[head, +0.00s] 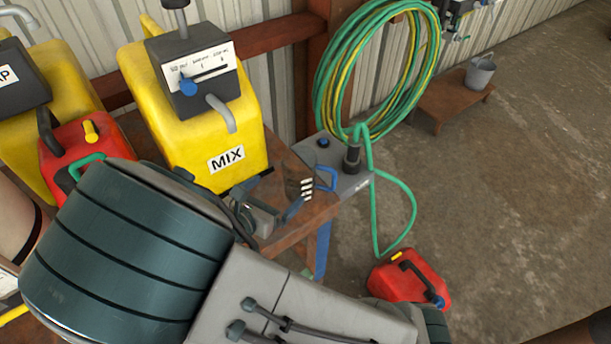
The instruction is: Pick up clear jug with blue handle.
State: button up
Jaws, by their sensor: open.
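A blue handle (326,180) shows at the right end of the brown bench, beside the yellow MIX tank. It seems to belong to the clear jug, whose see-through body I cannot make out. My gripper (273,190) is over the bench end, just left of the blue handle, partly hidden behind my own arm. Its dark fingers are apart, one with white stripes. I see nothing held between them. I cannot tell whether a finger touches the jug.
The yellow MIX tank (205,135) with a spout stands close behind my gripper. A red can (80,150) is left on the bench (300,235). A green hose (375,70) hangs on the wall, trailing near another red can (408,280) on the floor. Open floor lies right.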

aim_at(290, 180)
jog(key=x, duration=0.5)
jog(key=shift+w+d, duration=0.2)
jog(key=shift+w, duration=0.05)
jog(key=shift+p+x, duration=0.4)
jog(key=shift+x, duration=2.4)
jog(key=shift+s+d, duration=0.1)
jog(key=shift+s, duration=0.05)
jog(key=c, duration=1.1)
